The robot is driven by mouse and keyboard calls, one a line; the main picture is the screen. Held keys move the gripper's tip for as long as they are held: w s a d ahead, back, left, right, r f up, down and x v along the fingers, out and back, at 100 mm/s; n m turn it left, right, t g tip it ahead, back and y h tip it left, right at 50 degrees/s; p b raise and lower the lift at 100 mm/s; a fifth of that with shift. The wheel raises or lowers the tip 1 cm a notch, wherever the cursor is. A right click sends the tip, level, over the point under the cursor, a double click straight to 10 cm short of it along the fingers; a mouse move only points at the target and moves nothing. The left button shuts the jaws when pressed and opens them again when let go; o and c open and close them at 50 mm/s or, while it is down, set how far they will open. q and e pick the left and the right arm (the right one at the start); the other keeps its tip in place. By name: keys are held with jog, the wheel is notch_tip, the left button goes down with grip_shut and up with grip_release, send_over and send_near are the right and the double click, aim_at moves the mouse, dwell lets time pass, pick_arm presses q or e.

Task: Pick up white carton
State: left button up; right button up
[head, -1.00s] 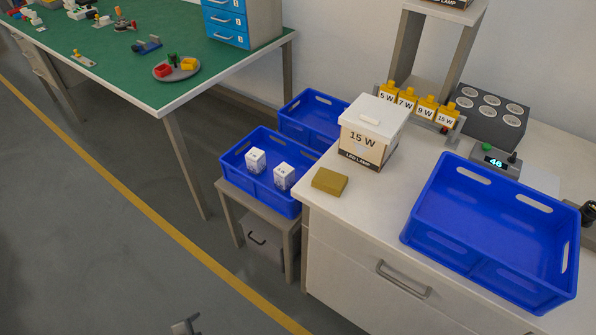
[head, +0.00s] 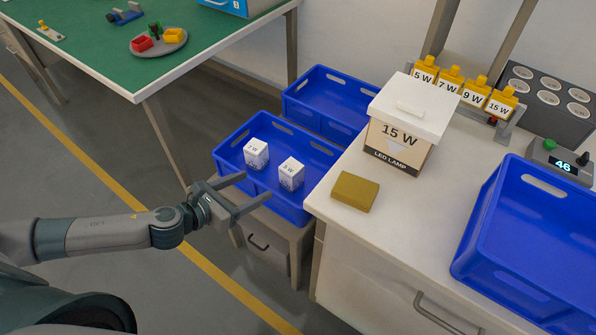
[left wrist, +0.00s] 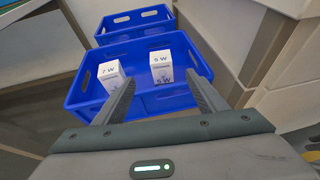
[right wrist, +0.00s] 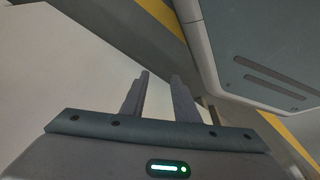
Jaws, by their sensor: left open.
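Two white cartons stand upright in the near blue crate (head: 236,160), the left carton (head: 256,153) and the right carton (head: 291,173) apart from each other. In the left wrist view, the left carton (left wrist: 112,77) reads 7 W; the right carton (left wrist: 161,66) has a label I cannot read surely. My left gripper (head: 257,188) is open and empty at the crate's front left side, short of both cartons. In the left wrist view its fingers (left wrist: 160,86) point toward them. My right gripper (right wrist: 158,78) is open and empty, away from the cartons.
The crate rests on a small stand, with another blue crate (head: 325,92) behind it. At right, a white worktop bears a mustard block (head: 355,191), a 15 W lamp box (head: 400,143) and a large blue crate (head: 535,240). A green-topped table (head: 85,45) stands at left.

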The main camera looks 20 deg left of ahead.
aim_at(285, 172)
pick_arm(q)
jog(key=shift+s+r, duration=0.1)
jog(key=x, duration=1.2)
jog(key=shift+p, duration=0.4)
jog(key=shift+w+d, duration=0.1)
jog(key=shift+w, duration=0.15)
jog(key=shift+f+x, duration=0.2)
jog(key=shift+x, duration=2.35)
jog(key=shift+s, duration=0.1)
jog(key=c, duration=1.2)
